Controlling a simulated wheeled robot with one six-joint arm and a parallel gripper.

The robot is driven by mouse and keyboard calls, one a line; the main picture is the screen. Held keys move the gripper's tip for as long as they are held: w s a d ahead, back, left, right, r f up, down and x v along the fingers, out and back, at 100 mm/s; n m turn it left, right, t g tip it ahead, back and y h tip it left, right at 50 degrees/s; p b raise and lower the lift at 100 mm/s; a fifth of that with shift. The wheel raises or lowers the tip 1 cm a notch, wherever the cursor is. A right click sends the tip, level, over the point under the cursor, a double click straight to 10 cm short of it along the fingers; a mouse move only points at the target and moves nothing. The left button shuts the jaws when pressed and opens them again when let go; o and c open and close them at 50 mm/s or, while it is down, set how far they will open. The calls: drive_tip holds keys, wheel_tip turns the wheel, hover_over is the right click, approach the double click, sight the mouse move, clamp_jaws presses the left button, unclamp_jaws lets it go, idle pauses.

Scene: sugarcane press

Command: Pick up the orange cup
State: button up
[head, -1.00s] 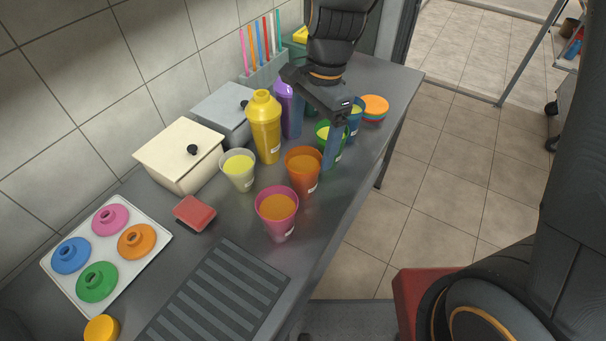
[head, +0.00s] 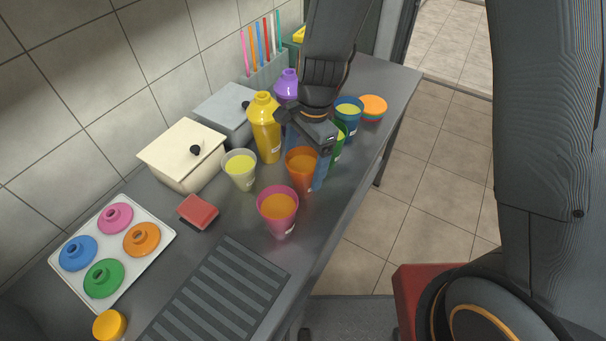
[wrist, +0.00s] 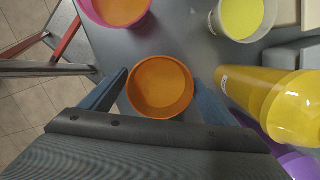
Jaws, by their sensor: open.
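In the wrist view the orange cup (wrist: 160,87) sits between the two fingers. My gripper (head: 306,160) is open, with one finger on each side of the cup.
The pink cup (head: 278,211) stands in front, a pale cup (head: 240,170) to the left. A yellow shaker (head: 265,128) and purple shaker (head: 286,84) stand behind. Green (head: 341,136) and blue (head: 348,117) cups are at right. The counter's right edge is close.

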drive_tip(key=c, duration=1.4)
drive_tip(key=shift+r, duration=0.2)
